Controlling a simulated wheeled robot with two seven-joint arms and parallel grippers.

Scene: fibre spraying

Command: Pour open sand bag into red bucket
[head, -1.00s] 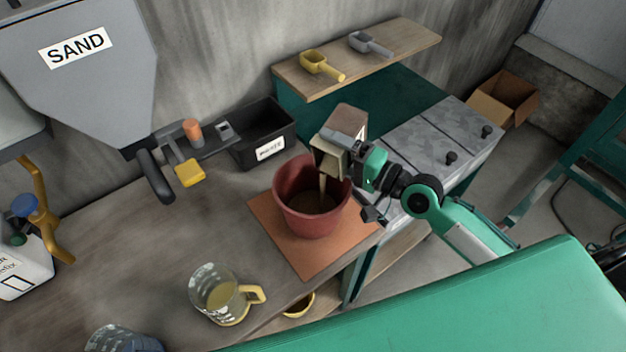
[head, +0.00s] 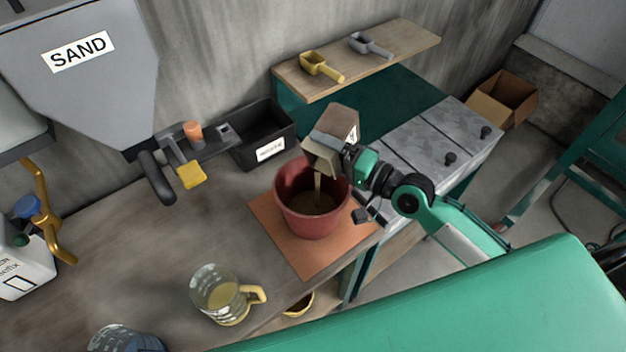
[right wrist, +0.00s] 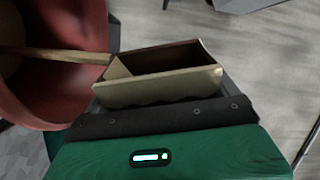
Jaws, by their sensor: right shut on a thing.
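The sand bag (head: 337,127) is a brown and tan box-like bag, held tilted above the red bucket. My right gripper (head: 337,148) is shut on it. A thin tan stream of sand (head: 317,187) falls from its open mouth into the red bucket (head: 312,220), which stands upright and has brown sand at its bottom. In the right wrist view the bag's open mouth (right wrist: 160,75) shows with the stream running left into the red bucket (right wrist: 75,60). My left gripper is not in view.
The bucket stands on an orange mat (head: 297,258) at the bench edge. A black bin (head: 263,130) is behind it. A measuring jug (head: 222,297) stands at front left. A wooden shelf (head: 400,45) with two scoops is above. The sand hopper (head: 90,75) hangs at left.

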